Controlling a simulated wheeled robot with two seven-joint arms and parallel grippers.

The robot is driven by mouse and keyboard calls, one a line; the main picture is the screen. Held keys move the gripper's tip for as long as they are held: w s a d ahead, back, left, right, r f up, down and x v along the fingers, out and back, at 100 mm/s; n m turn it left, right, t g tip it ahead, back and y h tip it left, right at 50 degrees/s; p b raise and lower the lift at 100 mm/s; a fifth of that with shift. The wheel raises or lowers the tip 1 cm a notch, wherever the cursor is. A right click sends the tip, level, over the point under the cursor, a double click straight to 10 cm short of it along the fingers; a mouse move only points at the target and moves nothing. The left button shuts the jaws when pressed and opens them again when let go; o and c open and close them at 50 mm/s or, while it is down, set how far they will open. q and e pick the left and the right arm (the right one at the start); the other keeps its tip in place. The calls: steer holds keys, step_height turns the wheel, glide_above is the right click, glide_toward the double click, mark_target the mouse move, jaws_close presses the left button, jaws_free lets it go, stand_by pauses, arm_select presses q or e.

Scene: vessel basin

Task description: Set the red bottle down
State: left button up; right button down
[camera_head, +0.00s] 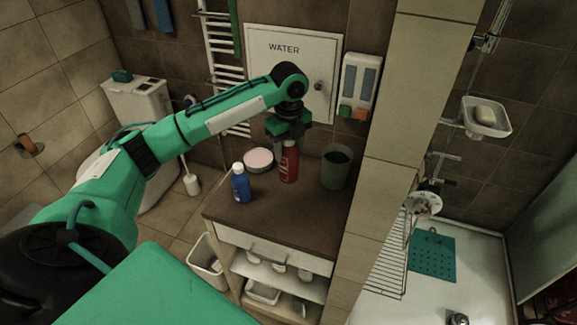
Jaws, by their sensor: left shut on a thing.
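The red bottle (289,165) stands upright at the back middle of the brown cabinet top (270,214). My left gripper (289,140) comes down on it from above and is shut on its upper part. The gripper hides the bottle's top. The bottle's base looks at or very near the surface; I cannot tell whether it touches. My right gripper does not show.
A blue bottle (241,184) with a white cap stands to the left. A green-grey cup (336,167) stands to the right, near the tiled pillar (402,130). The front of the top is clear.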

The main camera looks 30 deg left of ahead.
arm_select(q)
step_height(320, 180, up, 5)
steer(key=shift+r+b, duration=0.2)
steer(key=shift+b, duration=0.3)
steer(key=shift+r, duration=0.4)
steer(key=shift+r, duration=0.1)
steer(key=shift+r, duration=0.1)
